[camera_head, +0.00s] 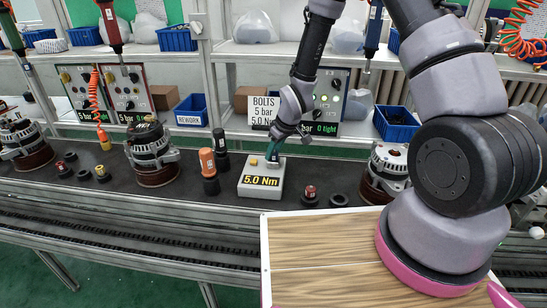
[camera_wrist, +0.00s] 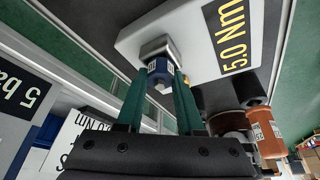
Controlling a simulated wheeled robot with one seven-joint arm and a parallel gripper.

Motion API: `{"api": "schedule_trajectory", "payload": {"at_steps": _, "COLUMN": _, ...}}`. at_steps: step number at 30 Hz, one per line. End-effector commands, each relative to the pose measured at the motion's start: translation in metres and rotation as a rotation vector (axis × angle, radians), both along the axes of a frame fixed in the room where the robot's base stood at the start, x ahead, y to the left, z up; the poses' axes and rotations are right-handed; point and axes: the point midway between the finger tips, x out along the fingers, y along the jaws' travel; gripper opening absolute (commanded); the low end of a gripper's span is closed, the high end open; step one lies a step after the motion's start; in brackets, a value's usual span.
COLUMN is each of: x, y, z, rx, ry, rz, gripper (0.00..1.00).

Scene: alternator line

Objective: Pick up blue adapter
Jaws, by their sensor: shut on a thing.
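The blue adapter (camera_wrist: 159,68) shows in the wrist view as a short blue piece with a pale metal tip. My gripper (camera_wrist: 162,73) is shut on it, with one green finger at each side. The adapter is at a metal fitting (camera_wrist: 154,46) on the grey tester box marked 5.0 Nm (camera_wrist: 190,30). I cannot tell whether it touches the fitting. In the head view my gripper (camera_head: 274,152) points down at the top of the tester box (camera_head: 249,189), and the adapter is mostly hidden by the fingers.
Orange (camera_head: 208,166) and black (camera_head: 220,148) cylinders stand just left of the tester box. A red-topped piece (camera_head: 309,196) and black rings (camera_head: 339,200) lie to its right. Alternators (camera_head: 152,155) stand on the line at both sides. A wooden-topped surface (camera_head: 320,257) is in front.

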Motion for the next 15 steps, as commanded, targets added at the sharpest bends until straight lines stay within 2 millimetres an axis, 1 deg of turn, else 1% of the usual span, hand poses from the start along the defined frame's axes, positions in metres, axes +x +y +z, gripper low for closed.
{"api": "schedule_trajectory", "payload": {"at_steps": 5, "x": 0.0, "y": 0.0, "z": 0.002, "rx": 0.001, "ry": -0.001, "rz": 0.0, "gripper": 0.0}}
{"api": "schedule_trajectory", "payload": {"at_steps": 8, "x": 0.001, "y": 0.0, "z": 0.009, "rx": 0.001, "ry": -0.002, "rz": 0.0, "gripper": 0.0}}
{"api": "schedule_trajectory", "payload": {"at_steps": 11, "x": 0.001, "y": 0.0, "z": 0.021, "rx": 0.001, "ry": -0.003, "rz": -0.001, "gripper": 0.0}}
{"api": "schedule_trajectory", "payload": {"at_steps": 15, "x": 0.002, "y": 0.0, "z": 0.043, "rx": 0.002, "ry": -0.005, "rz": -0.002, "gripper": 0.0}}
